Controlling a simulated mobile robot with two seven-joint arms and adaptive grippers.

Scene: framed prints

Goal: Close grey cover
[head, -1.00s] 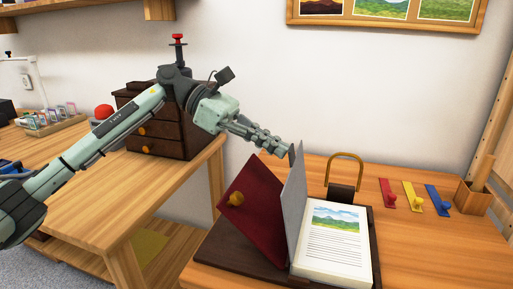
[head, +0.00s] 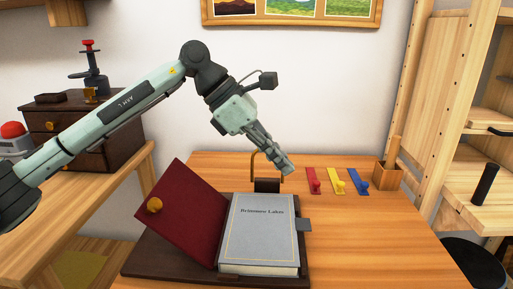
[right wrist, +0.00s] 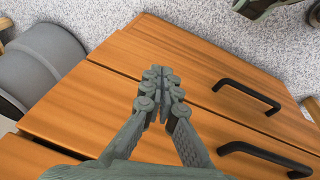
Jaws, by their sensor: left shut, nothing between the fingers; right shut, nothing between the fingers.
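The grey cover (head: 259,240) lies flat and closed on the book, with its printed title facing up. The book rests on a dark brown base (head: 165,262). A red panel (head: 188,212) with a round gold knob stands tilted open to the left of the book. My left gripper (head: 287,168) is shut and empty, above and behind the book's far right corner, apart from the cover. My right gripper (right wrist: 162,85) shows in the right wrist view, shut and empty, in front of wooden drawers.
A gold loop handle on a dark block (head: 267,186) stands behind the book. Red (head: 314,181), yellow (head: 337,181) and blue (head: 359,181) tags and a wooden holder (head: 387,177) are at the back right. The tabletop right of the book is clear. Drawers (right wrist: 215,85) with black handles show in the right wrist view.

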